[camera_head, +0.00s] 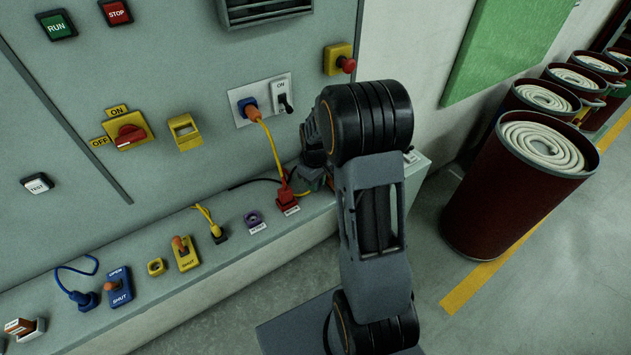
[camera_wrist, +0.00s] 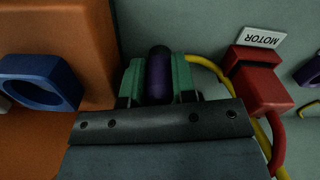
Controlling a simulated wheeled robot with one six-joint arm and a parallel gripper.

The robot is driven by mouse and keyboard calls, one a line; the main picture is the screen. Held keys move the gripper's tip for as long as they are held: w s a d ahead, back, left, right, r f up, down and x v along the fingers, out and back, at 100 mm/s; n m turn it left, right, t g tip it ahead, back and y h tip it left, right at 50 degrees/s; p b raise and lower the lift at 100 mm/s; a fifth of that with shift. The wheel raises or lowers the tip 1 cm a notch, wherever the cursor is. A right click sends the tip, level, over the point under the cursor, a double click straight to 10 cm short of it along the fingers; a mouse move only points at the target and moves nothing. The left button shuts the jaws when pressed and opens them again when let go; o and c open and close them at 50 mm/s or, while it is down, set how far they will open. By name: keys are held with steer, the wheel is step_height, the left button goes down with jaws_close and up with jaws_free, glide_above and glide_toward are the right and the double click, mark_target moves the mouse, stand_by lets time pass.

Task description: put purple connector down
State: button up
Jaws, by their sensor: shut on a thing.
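My gripper (camera_wrist: 158,82) has green fingertips, shut on the purple connector (camera_wrist: 158,72), a dark rounded piece upright between them in the wrist view. The grey ledge surface shows behind it; I cannot tell whether the connector touches it. In the head view my gripper (camera_head: 315,179) is mostly behind my arm, beside the red connector block, and the purple connector is hidden there. A purple ring socket (camera_head: 253,219) sits on the ledge (camera_head: 335,205), left of the red block; part of a purple ring shows at the wrist view's right edge (camera_wrist: 311,72).
The red block (camera_wrist: 258,80) labelled MOTOR, with red and yellow cables, is close on the right in the wrist view. An orange block (camera_wrist: 60,35) with a blue ring (camera_wrist: 42,82) is close on the left. Dark red hose drums (camera_head: 515,190) stand at the right.

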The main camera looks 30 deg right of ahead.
steer(key=shift+f, duration=0.2)
steer(key=o, duration=0.6)
steer(key=shift+o, duration=0.2)
steer(key=shift+r, duration=0.2)
